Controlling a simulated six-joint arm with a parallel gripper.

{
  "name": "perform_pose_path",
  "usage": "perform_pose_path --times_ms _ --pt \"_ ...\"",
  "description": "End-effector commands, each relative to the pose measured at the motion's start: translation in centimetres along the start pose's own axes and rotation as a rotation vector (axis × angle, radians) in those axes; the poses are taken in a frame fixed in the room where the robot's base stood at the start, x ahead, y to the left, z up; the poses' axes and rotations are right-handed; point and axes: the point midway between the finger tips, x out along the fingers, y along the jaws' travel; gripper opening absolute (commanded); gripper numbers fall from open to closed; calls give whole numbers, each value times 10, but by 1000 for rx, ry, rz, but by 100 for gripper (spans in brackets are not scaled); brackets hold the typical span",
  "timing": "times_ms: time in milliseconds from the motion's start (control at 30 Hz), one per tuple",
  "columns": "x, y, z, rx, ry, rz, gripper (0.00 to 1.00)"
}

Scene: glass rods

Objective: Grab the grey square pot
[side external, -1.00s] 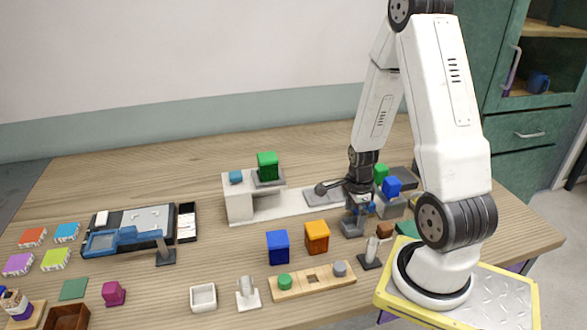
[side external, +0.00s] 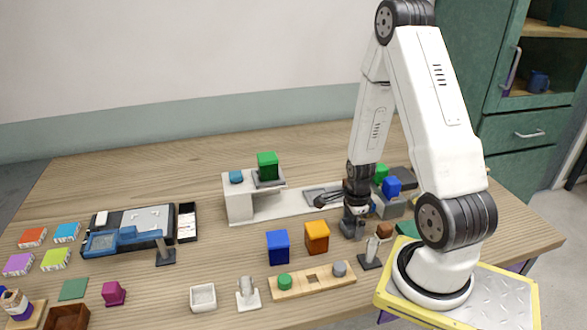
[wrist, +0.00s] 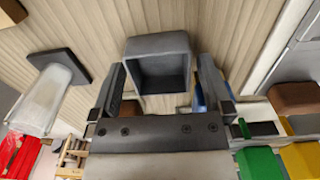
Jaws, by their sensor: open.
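The grey square pot (side external: 349,230) stands on the wooden table near the foot of my arm. In the side view my gripper (side external: 355,217) is right down at it and covers part of it. In the wrist view the pot (wrist: 157,46) is an open, hollow square that lies between the two fingers of my gripper (wrist: 160,72). The fingers are apart, one on each side of the pot, with a narrow gap visible at each side. The pot's lower part is hidden by the gripper body.
An orange cube (side external: 317,237) and a blue cube (side external: 278,246) stand to the left. A small stand with a clear cylinder (side external: 371,252) is close at the front right. A grey box with a blue cube (side external: 392,186) on it is behind to the right.

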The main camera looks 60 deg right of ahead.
Motion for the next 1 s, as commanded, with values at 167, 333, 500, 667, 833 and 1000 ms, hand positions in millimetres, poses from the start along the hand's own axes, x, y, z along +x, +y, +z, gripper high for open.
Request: perform_pose_path --times_ms 167,333,500,667,833,1000 --pt "0 0 0 0 0 0 68" --pt "0 0 0 0 0 0 15" --pt "0 0 0 0 0 0 15" --pt "-2 0 0 0 0 -1 15" --pt "-7 -1 0 0 0 -1 15" --pt "-19 -1 0 0 0 -3 15"
